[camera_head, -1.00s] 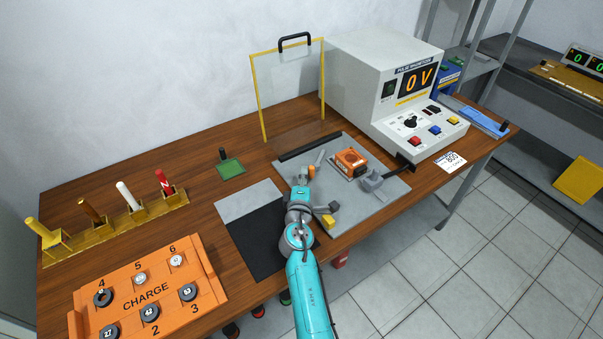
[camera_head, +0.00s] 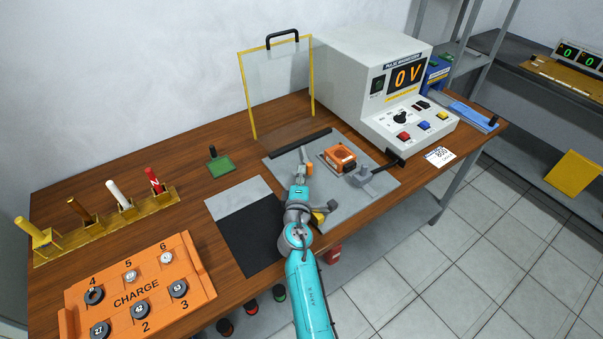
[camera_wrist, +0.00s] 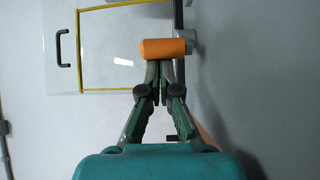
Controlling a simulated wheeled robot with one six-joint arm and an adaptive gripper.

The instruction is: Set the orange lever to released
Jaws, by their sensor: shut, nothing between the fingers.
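The orange lever's grip (camera_head: 309,171) shows on the grey plate in the head view, just beyond my gripper (camera_head: 301,182). A grey bar (camera_head: 304,155) stands beside the grip. In the wrist view the orange grip (camera_wrist: 163,49) is a cylinder lying crosswise at the tips of my gripper (camera_wrist: 159,68). My fingers are shut and empty, with their tips against or very close to the grip's lower side. I cannot tell whether they touch. The lever's pivot is partly hidden by my arm, and I see no released mark.
An orange block (camera_head: 341,157) and a grey toggle part (camera_head: 370,179) sit right of the lever. A clear yellow-framed shield (camera_head: 278,90) stands behind. The white pulse magnetizer (camera_head: 375,75) reads 0 V. The orange charge tray (camera_head: 190,253) is at the front left.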

